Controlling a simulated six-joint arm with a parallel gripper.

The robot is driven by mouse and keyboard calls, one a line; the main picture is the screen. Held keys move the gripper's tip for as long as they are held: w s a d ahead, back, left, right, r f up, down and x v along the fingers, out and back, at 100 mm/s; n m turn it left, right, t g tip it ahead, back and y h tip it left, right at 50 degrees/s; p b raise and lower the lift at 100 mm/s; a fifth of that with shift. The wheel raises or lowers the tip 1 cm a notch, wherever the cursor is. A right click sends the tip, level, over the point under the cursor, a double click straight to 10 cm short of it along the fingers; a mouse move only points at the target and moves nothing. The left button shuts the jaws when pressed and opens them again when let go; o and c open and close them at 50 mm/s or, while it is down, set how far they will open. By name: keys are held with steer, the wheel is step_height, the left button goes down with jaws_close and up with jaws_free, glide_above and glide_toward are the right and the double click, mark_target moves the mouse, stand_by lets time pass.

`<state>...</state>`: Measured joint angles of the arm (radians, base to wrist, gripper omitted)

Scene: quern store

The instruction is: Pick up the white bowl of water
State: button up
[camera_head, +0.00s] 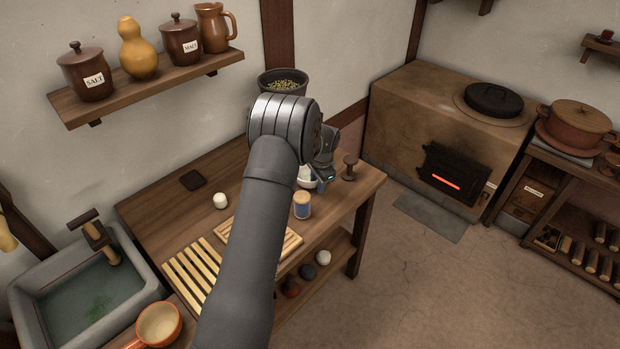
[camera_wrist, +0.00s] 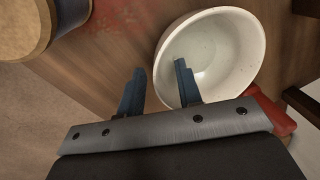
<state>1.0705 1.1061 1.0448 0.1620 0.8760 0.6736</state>
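The white bowl (camera_wrist: 243,45) fills the upper right of the wrist view, its inside facing the camera; I cannot make out water in it. In the head view only a small part of the bowl (camera_head: 307,183) shows on the wooden table, mostly hidden by my arm and gripper. My gripper (camera_wrist: 160,71) is open, with nothing held. In the wrist view its right finger overlaps the bowl's near-left inside and its left finger is outside the rim, so the rim lies between them. I cannot tell whether either finger touches the bowl.
A blue jar with a tan lid (camera_head: 302,198) stands close in front of the bowl. A dark wooden spool-shaped object (camera_head: 349,168) stands to its right. A red object (camera_wrist: 271,112) lies beside the bowl. A slatted rack (camera_head: 195,272) and a white cup (camera_head: 220,200) are further left.

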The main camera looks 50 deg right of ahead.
jaws_close()
steer(key=shift+r, duration=0.25)
steer(key=shift+r, duration=1.8)
steer(key=s+r, duration=0.7)
steer(key=s, duration=0.4)
steer(key=shift+s+d, duration=0.15)
steer(key=shift+s, duration=0.1)
stand_by(1.6)
